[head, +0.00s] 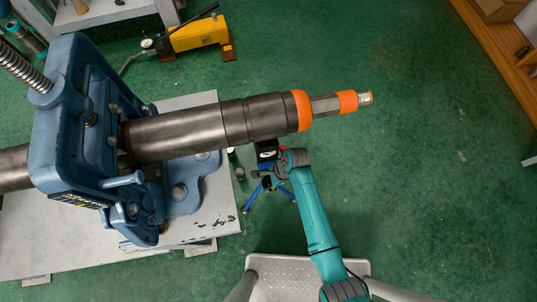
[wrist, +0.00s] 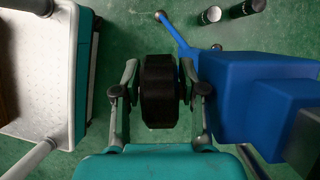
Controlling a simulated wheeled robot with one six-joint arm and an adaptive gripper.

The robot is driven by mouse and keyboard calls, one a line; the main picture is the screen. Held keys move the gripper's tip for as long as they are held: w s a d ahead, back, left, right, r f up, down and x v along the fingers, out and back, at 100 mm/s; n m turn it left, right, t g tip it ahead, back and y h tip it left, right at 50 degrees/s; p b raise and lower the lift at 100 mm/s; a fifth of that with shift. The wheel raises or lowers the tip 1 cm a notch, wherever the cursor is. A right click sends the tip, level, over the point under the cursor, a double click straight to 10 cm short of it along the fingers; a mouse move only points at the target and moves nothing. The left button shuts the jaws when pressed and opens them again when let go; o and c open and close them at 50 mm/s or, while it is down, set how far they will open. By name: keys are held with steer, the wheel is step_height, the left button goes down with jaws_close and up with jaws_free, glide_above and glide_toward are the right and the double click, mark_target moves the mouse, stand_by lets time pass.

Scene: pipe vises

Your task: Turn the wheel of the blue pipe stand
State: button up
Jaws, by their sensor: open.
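The blue pipe stand (head: 250,200) is small in the head view, under the long pipe, with splayed blue legs and its upper part mostly hidden by my arm. In the wrist view its blue body (wrist: 255,100) fills the right side, and its black ribbed wheel (wrist: 160,92) is at the centre. My gripper (wrist: 160,70) is open, with one finger on each side of the wheel. I cannot tell whether either finger touches it. In the head view my gripper (head: 264,174) is small and dark beside the stand, and its fingers are hard to make out.
A large blue vise (head: 60,135) holds the long steel pipe (head: 185,132) with orange bands above the stand. A metal step (head: 300,275) stands at the front; dark cylinders (head: 239,173) are left of the stand. The green floor (head: 430,200) to the right is clear.

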jaws_close()
steer(key=shift+y, duration=0.4)
steer(key=shift+d+r+g+y, duration=0.1)
steer(key=shift+g+y, duration=0.3)
steer(key=shift+y, duration=0.5)
steer(key=shift+w+r+g+y, duration=0.15)
steer(key=shift+g+y, duration=0.35)
steer(key=shift+y, duration=1.2)
jaws_free()
